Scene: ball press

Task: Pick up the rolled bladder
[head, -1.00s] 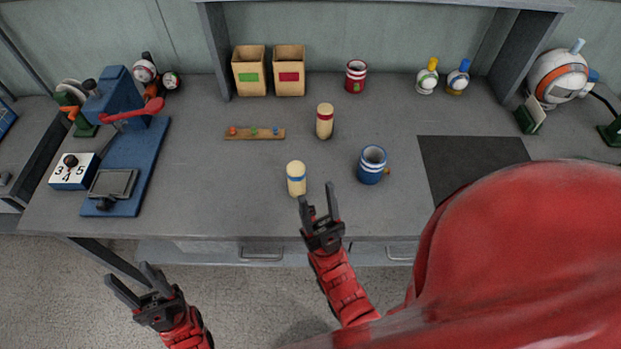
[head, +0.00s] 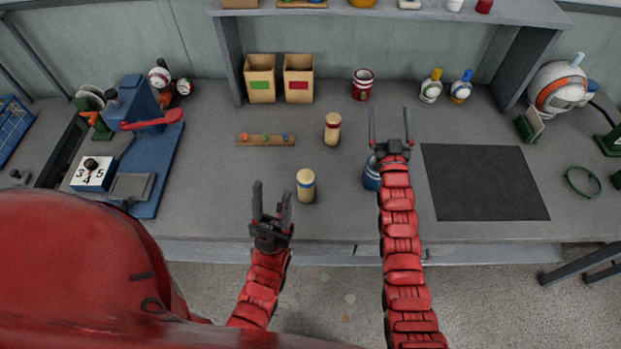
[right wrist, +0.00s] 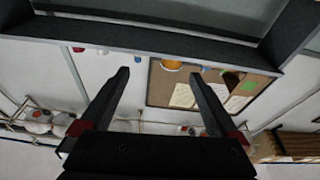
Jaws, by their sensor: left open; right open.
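Two cream rolled cylinders stand upright on the grey bench: one with a blue band (head: 306,186) near the front, one with a red band (head: 332,129) farther back. I cannot tell which is the rolled bladder. My left gripper (head: 272,194) is open and empty, in front and to the left of the blue-banded roll in the picture. My right gripper (head: 390,125) is open and empty, to the right of both rolls. It partly hides a blue mug (head: 371,178). In the right wrist view its open fingers (right wrist: 160,74) have nothing between them and neither roll shows.
A wooden strip with coloured pegs (head: 265,140) lies left of the rolls. Two bins (head: 262,94), a red mug (head: 363,82) and two small bottles (head: 431,90) stand behind. A blue press (head: 155,150) is at the left, a dark mat (head: 484,205) at the right.

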